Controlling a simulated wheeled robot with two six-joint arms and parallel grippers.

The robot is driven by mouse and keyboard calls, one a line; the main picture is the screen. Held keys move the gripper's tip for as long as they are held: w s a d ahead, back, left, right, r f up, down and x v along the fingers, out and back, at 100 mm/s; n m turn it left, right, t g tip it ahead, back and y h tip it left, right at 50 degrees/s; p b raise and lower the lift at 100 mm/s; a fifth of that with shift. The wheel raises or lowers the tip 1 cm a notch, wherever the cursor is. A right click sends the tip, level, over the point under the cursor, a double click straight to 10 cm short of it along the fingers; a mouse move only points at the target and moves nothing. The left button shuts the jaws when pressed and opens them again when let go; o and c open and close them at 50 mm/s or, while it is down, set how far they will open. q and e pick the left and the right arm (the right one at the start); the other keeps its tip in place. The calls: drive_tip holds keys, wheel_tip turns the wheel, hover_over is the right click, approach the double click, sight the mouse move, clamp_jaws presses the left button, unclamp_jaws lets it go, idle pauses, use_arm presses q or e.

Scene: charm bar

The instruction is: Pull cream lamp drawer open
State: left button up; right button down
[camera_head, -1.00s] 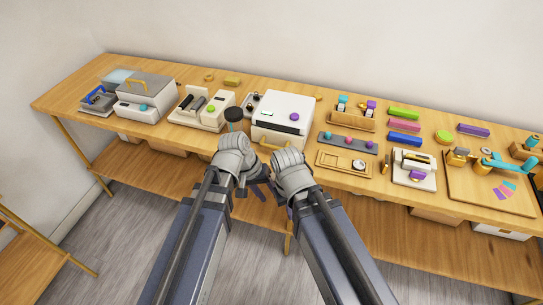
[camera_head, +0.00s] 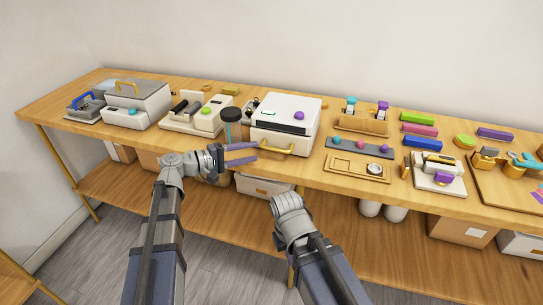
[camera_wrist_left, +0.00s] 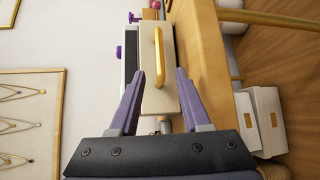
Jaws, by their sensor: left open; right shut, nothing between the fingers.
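The cream lamp (camera_head: 286,112) is a white box with a purple knob, standing near the front edge of the wooden table. Its drawer carries a yellow bar handle (camera_head: 290,149) low on the front; the handle also shows in the left wrist view (camera_wrist_left: 159,56). No gap around the drawer can be made out. My left gripper (camera_head: 256,153) is open and empty, just left of and in front of the handle. In the left wrist view its purple fingers (camera_wrist_left: 158,72) point toward the drawer front, with the handle ahead between them. My right gripper (camera_head: 287,205) is low in front of the table, its fingers hidden.
A dark-lidded container (camera_head: 231,121) stands just left of the lamp. A wooden tray (camera_head: 357,169) and a grey strip with colored knobs (camera_head: 360,147) lie to its right. White boxes (camera_head: 263,186) sit on the lower shelf. The floor in front is clear.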

sight(267, 149)
use_arm(q)
drive_tip(key=shift+w, duration=0.15)
drive_tip(key=shift+b+x, duration=0.5)
drive_tip(key=shift+x, duration=3.4)
clamp_jaws()
